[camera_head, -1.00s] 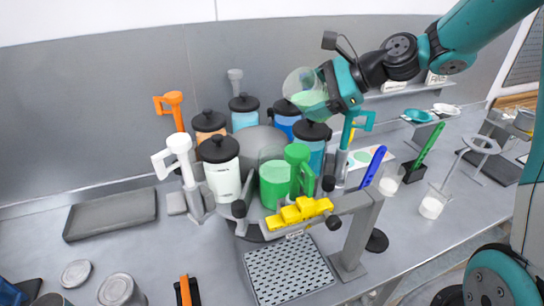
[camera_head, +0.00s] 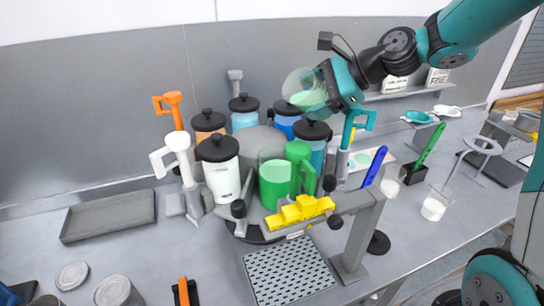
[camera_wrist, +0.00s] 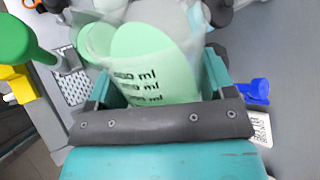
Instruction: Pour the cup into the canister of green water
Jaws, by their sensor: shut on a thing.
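A clear cup (camera_head: 304,92) with pale green liquid is in my gripper (camera_head: 328,88), tilted with its mouth to the left, high above the ring of canisters. In the wrist view the cup (camera_wrist: 152,72) shows dark ml markings and sits between my two teal fingers, which are shut on it. The canister of green water (camera_head: 273,186) stands at the front of the ring, with a clear upper wall and no lid seen. It is below and slightly left of the cup, well apart from it. I see no stream of liquid falling.
Black-lidded canisters surround it, including a white one (camera_head: 219,168) and blue ones. A green-handled tap (camera_head: 301,166) stands close on its right. A yellow piece (camera_head: 300,211) sits on a grey bracket in front. A grey tray (camera_head: 108,215) lies left.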

